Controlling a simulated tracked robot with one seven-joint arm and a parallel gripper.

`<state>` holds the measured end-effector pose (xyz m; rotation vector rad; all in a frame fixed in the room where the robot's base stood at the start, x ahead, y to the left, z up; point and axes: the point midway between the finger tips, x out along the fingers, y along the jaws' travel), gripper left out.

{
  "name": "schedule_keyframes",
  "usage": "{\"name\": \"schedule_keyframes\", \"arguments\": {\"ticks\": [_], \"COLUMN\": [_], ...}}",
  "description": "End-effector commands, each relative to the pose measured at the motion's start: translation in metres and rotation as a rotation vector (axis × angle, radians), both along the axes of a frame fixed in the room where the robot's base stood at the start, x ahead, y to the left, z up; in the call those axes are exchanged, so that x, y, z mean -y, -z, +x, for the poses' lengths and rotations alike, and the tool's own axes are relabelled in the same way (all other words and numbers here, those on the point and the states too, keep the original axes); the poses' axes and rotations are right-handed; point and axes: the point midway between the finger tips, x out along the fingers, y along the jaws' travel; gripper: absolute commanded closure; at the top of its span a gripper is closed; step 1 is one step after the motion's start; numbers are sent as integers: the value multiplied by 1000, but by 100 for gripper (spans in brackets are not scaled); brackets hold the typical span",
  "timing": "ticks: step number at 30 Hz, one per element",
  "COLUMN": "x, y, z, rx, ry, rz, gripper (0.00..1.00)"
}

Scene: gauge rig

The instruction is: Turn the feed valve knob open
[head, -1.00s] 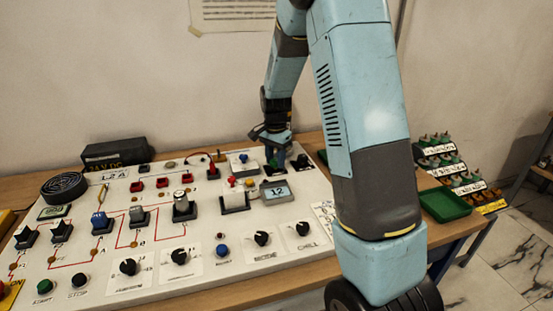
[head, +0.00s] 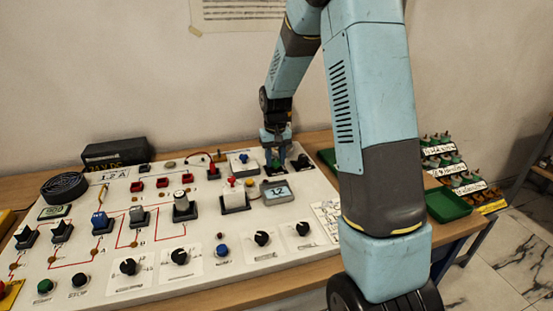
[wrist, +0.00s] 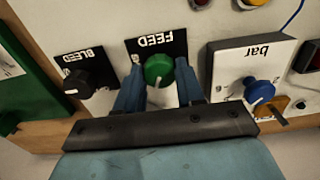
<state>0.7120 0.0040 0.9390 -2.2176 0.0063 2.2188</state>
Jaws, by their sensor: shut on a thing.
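The feed valve knob (wrist: 158,68) is green and round, on a black plate lettered FEED (wrist: 155,42) in the wrist view. My gripper (wrist: 158,82) has a blue finger on each side of the green knob and is shut on it. In the head view my gripper (head: 276,153) is over the back right of the panel, and the green knob (head: 276,164) shows only in small part below it. How far the knob is turned is hard to tell.
A black BLEED knob (wrist: 75,80) is left of the feed knob in the wrist view. A gauge block lettered bar (wrist: 248,62) with a blue knob (wrist: 259,92) is on the right. The white panel (head: 215,260) carries several other knobs and switches. A green tray (head: 447,206) is at the right.

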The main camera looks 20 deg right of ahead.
Motion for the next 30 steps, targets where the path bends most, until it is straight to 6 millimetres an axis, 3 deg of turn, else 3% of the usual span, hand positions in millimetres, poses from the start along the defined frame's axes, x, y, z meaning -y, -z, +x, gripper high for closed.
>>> {"name": "schedule_keyframes", "arguments": {"ticks": [15, 30], "x": [0, 0], "y": [0, 0], "z": [0, 0], "rx": [1, 0], "ry": [-388, -494], "rz": [0, 0], "gripper": [93, 93]}}
